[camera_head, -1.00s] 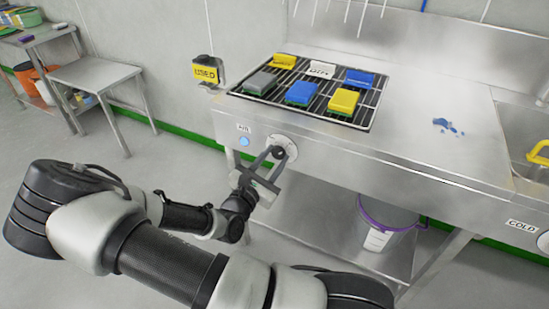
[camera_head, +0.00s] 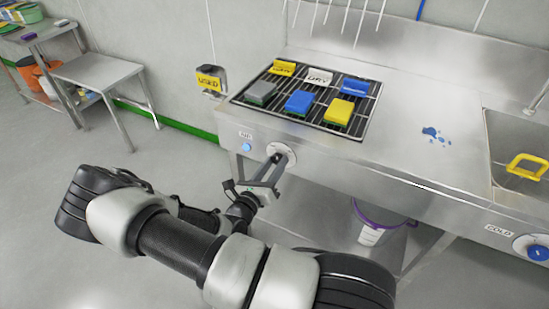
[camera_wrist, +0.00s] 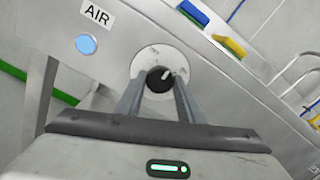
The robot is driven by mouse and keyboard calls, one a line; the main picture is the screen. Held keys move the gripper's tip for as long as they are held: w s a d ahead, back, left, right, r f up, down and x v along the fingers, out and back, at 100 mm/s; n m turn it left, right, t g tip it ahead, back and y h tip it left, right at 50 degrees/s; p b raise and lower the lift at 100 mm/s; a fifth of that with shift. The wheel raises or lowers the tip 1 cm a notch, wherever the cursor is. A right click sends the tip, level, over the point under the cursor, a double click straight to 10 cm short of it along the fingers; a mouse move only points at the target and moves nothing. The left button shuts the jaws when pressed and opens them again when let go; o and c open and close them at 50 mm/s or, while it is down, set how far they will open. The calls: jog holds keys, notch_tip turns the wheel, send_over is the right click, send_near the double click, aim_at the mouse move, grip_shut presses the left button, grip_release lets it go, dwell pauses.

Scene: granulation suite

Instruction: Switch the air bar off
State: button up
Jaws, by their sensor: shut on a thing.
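The air knob is a small black knob (camera_wrist: 159,79) with a white pointer mark, set in a round pale dial plate. The dial plate (camera_head: 284,149) is on the front panel of the steel bench. My gripper (camera_head: 279,156) reaches up to it from below. In the wrist view, the fingers of my gripper (camera_wrist: 160,88) are on both sides of the knob and shut on it. The pointer leans up and to the right in that view. A round light (camera_wrist: 86,44) beside the AIR label (camera_wrist: 98,15) glows blue; it also shows in the head view (camera_head: 246,147).
A black rack (camera_head: 345,121) with coloured sponges and small signs is on the bench top. A sink with a yellow-handled item (camera_head: 527,166) is at the right, above a blue COLD knob (camera_head: 538,253). A purple-rimmed bucket (camera_head: 372,236) stands on the shelf below.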

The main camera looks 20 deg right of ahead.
jog(key=n+p, duration=0.2)
jog(key=n, duration=0.2)
jog(key=shift+r+n, duration=0.1)
jog(key=shift+n, duration=0.2)
jog(key=n+p, duration=0.1)
jog(key=n, duration=0.3)
jog(key=shift+n+p, duration=0.4)
jog(key=o, duration=1.1)
jog(key=shift+c, duration=0.2)
jog(key=v, duration=1.7)
jog(key=shift+s+a, duration=0.15)
